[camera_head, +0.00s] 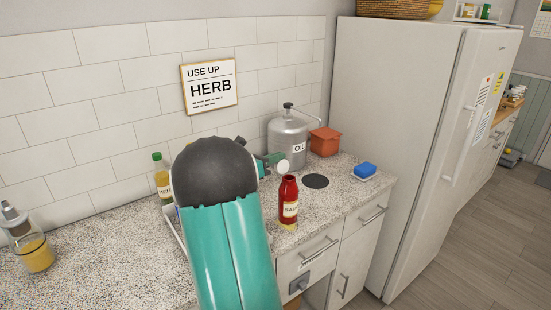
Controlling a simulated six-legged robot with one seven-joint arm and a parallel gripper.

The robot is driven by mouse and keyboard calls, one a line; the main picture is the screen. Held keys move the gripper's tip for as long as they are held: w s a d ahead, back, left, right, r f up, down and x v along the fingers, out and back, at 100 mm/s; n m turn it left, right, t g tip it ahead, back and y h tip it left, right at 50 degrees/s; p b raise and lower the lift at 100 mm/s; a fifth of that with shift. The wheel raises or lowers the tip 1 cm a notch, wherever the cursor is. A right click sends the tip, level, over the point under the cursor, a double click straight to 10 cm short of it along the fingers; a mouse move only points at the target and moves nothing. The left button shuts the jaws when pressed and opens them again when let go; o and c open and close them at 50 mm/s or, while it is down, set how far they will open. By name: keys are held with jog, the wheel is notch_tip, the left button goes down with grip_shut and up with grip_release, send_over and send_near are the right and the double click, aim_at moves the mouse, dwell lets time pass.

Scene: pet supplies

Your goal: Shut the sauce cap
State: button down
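The red sauce bottle (289,201) stands upright near the counter's front edge, with a pale label on its front. Its top looks dark, and I cannot tell how its cap sits. My gripper (276,161) is just above and to the left of the bottle's top, mostly hidden behind my own arm. A small pale round piece (283,166) shows at the gripper's end, close above the bottle. I cannot tell whether it is the cap or part of my gripper. The finger gap is too small and covered to read.
A grey oil can (289,138) and an orange pot (325,141) stand behind the bottle. A dark disc (315,181) and a blue sponge (365,169) lie to the right. A herb bottle (161,178) and a glass jar (34,252) are left. A fridge (400,140) bounds the counter.

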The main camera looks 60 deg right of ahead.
jog(key=shift+s+a, duration=0.1)
jog(key=m, duration=0.1)
jog(key=s+m, duration=0.1)
jog(key=shift+a+r+m, duration=0.1)
jog(key=shift+a+m, duration=0.2)
jog(key=shift+m, duration=0.1)
jog(key=m, duration=0.1)
jog(key=s+m, duration=0.1)
jog(key=shift+s+a+m, duration=0.15)
jog(key=shift+a+m, duration=0.2)
jog(key=shift+m, duration=0.05)
jog(key=m, duration=0.1)
jog(key=s+m, duration=0.1)
jog(key=m, duration=0.1)
jog(key=s+a+m, duration=0.1)
jog(key=shift+f+m, duration=0.3)
jog(key=shift+f, duration=0.1)
jog(key=m, duration=0.1)
jog(key=s+f+m, duration=0.1)
jog(key=m, duration=0.3)
jog(key=shift+s+a+f, duration=0.3)
jog(key=shift+a, duration=0.1)
jog(key=shift+s+a+f+m, duration=0.15)
jog(key=shift+f+m, duration=0.25)
jog(key=shift+m, duration=0.65)
jog(key=shift+s+a+f+m, duration=0.15)
jog(key=shift+f+m, duration=0.25)
jog(key=shift+m, duration=0.65)
jog(key=shift+s+d, duration=0.1)
